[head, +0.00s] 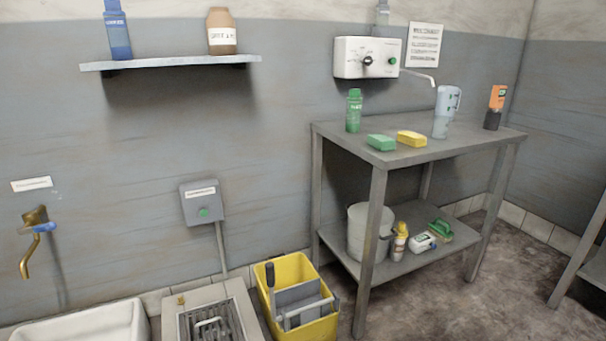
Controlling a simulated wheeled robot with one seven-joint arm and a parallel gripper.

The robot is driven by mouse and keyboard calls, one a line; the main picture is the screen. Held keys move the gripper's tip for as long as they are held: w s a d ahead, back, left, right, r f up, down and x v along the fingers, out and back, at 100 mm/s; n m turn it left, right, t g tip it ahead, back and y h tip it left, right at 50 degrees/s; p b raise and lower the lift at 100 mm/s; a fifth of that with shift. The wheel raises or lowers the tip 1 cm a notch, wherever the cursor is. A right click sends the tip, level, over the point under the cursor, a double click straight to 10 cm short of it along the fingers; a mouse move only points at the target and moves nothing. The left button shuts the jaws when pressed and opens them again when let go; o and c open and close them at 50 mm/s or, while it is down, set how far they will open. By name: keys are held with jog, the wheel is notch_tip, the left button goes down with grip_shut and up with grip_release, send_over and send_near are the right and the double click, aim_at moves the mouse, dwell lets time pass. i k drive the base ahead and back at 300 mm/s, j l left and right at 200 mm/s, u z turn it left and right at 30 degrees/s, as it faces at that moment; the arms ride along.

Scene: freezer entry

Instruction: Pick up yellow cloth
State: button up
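A small yellow block-like item (411,138), which looks like a folded cloth or a sponge, lies flat on top of the grey metal table (440,155). It is the only yellow cloth-like thing in view. A similar green item (381,142) lies just left of it, close to the front left edge. My gripper is not in view.
The lower shelf holds a bucket (357,230) and cleaning items. A yellow mop bucket (322,329) stands on the floor, left of the table.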

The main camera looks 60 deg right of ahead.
aim_at(415, 140)
jog(key=z, duration=1.75)
